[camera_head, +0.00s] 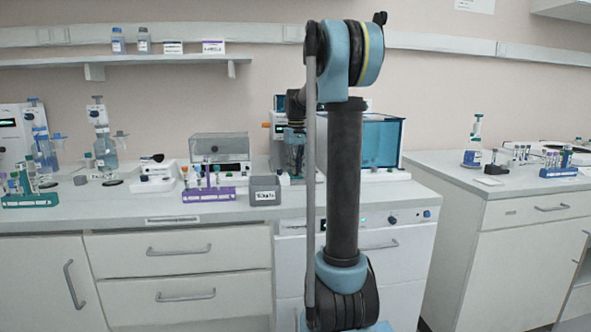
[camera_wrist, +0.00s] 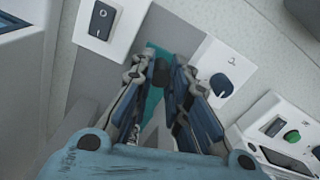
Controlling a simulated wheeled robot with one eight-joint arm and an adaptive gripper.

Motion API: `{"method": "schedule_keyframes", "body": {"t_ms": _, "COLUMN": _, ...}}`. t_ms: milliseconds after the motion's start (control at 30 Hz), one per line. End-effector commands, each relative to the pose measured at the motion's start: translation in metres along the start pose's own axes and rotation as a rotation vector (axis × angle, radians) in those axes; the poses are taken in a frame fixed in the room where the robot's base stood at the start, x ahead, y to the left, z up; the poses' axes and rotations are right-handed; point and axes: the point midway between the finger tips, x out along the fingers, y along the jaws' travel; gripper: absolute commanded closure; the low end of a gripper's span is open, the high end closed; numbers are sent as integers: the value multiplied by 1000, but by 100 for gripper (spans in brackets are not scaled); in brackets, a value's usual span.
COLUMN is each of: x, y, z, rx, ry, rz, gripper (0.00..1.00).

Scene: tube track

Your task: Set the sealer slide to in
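In the wrist view, a dark round knob (camera_wrist: 161,72), which looks like the sealer slide's handle, stands over a teal strip (camera_wrist: 152,100) on a grey and white machine. My gripper (camera_wrist: 160,68) has one fingertip on each side of this knob. The fingertips look very near it, but I cannot tell whether they press on it. My arm hides much of that machine, and the slide cannot be made out there.
In the wrist view, a black rocker switch (camera_wrist: 101,20) is left of the fingers and a blue knob (camera_wrist: 221,85) is right of them. In the head view, a grey block (camera_head: 264,191) and a purple tube rack (camera_head: 209,194) stand on the bench to the left.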

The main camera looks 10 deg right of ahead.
Motion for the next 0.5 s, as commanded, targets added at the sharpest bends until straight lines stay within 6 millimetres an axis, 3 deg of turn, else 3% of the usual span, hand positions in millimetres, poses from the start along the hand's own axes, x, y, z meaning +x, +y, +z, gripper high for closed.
{"method": "schedule_keyframes", "body": {"t_ms": 33, "x": 0, "y": 0, "z": 0, "rx": 0, "ry": 0, "rz": 0, "gripper": 76}}
{"method": "schedule_keyframes", "body": {"t_ms": 100, "x": 0, "y": 0, "z": 0, "rx": 0, "ry": 0, "rz": 0, "gripper": 62}}
{"method": "schedule_keyframes", "body": {"t_ms": 500, "x": -3, "y": 0, "z": 0, "rx": 0, "ry": 0, "rz": 0, "gripper": 62}}
